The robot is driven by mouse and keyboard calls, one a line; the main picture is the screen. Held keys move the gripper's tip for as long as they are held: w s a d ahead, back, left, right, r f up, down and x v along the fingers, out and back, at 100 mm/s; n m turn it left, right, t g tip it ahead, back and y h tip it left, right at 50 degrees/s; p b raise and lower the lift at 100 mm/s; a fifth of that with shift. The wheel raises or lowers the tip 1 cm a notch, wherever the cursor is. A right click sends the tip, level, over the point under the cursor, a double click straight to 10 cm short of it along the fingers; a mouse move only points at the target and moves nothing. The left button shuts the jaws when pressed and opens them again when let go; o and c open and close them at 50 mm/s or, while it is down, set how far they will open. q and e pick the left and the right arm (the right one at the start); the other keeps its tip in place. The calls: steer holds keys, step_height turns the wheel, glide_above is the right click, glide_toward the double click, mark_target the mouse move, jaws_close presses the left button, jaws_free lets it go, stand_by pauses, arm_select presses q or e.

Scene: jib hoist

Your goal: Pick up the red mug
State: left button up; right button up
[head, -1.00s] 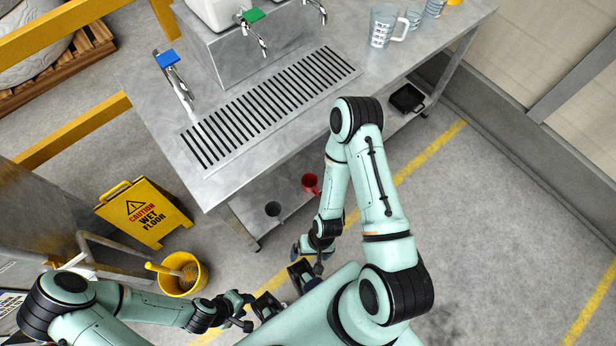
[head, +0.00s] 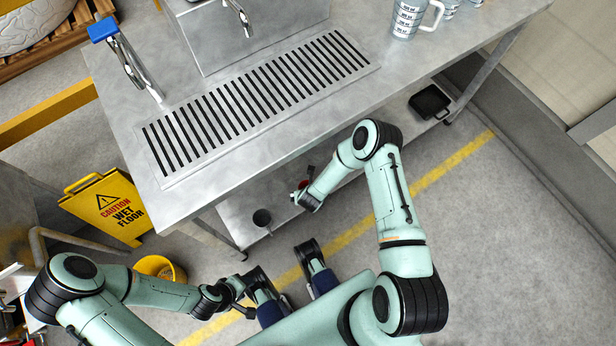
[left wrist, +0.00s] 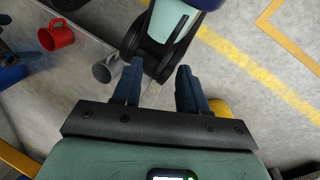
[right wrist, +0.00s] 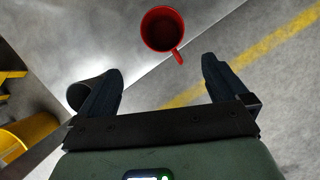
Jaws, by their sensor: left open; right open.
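The red mug (head: 304,184) stands on the low shelf under the metal counter, mostly hidden by my right arm in the head view. In the right wrist view the red mug (right wrist: 163,29) is upright, with its opening up and its handle toward the lower right. My right gripper (right wrist: 163,68) is open and empty; the mug lies ahead of the gap between its fingertips, apart from them. My left gripper (left wrist: 157,68) is open and empty. The left wrist view shows the red mug (left wrist: 57,36) at the upper left, away from the left fingers.
A grey mug (head: 262,217) stands on the shelf near the red one; my right gripper's left finger partly covers it (right wrist: 86,92). The counter (head: 300,150) overhangs the shelf. A yellow bucket (head: 158,268) and wet-floor sign (head: 108,207) stand left.

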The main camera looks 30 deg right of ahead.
steer(key=b+x, duration=0.1)
steer(key=x, duration=0.3)
steer(key=b+x, duration=0.2)
steer(key=x, duration=0.2)
steer(key=d+b+x, duration=0.1)
steer(key=x, duration=0.3)
steer(key=shift+w+r, duration=0.15)
steer(key=shift+w+f+b, duration=0.15)
steer(key=shift+f+b, duration=0.2)
steer(key=shift+b, duration=0.05)
arm_select(q)
steer(key=w+a+f+t+y, duration=0.1)
steer(key=w+a+f+t, duration=0.1)
steer(key=w+f, duration=0.3)
steer(key=w+a, duration=0.1)
steer(key=w, duration=0.1)
steer(key=shift+w+a+f+n+t, duration=0.3)
steer(key=shift+a+f, duration=0.05)
steer(key=shift+a, duration=0.05)
arm_select(e)
steer(key=c, duration=1)
